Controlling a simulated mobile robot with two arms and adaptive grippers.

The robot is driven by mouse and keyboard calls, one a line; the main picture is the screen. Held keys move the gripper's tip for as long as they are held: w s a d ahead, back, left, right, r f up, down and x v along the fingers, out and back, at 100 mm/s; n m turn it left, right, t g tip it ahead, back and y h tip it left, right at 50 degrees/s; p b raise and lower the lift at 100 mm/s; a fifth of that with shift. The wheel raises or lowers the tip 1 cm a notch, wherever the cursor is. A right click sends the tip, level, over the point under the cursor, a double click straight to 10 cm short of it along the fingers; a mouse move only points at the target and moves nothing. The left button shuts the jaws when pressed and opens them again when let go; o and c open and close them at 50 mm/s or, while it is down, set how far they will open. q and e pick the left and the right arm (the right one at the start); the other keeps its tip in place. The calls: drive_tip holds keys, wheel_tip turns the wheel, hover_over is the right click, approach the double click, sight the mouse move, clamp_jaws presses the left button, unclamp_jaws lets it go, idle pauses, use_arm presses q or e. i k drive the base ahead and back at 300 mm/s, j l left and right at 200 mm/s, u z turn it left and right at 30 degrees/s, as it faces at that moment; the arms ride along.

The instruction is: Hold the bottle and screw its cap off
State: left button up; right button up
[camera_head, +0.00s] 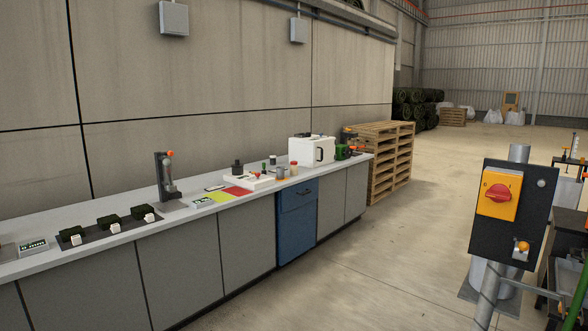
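No gripper of mine shows in the head view. Several small containers that could be the bottle stand on the long counter (147,230) by the wall. A small jar with an orange-red top (294,168) stands near the white appliance, with an amber container (280,174) to its left. A slim dark green container (264,168) and a dark container with a narrow top (237,168) stand farther left. All look upright. They are too small for me to tell which is the bottle or whether its cap is on.
A white box-like appliance (312,149) and a green device (343,152) stand at the counter's far end. Stacked pallets (381,160) are beyond it. A post-mounted panel with a red rotary switch (498,193) stands at the right. The concrete floor between is clear.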

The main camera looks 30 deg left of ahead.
sight(293, 168)
drive_tip(key=i+j+u, duration=0.4)
drive_tip(key=i, duration=0.5)
drive_tip(key=i+u, duration=0.45)
drive_tip(key=i, duration=0.45)
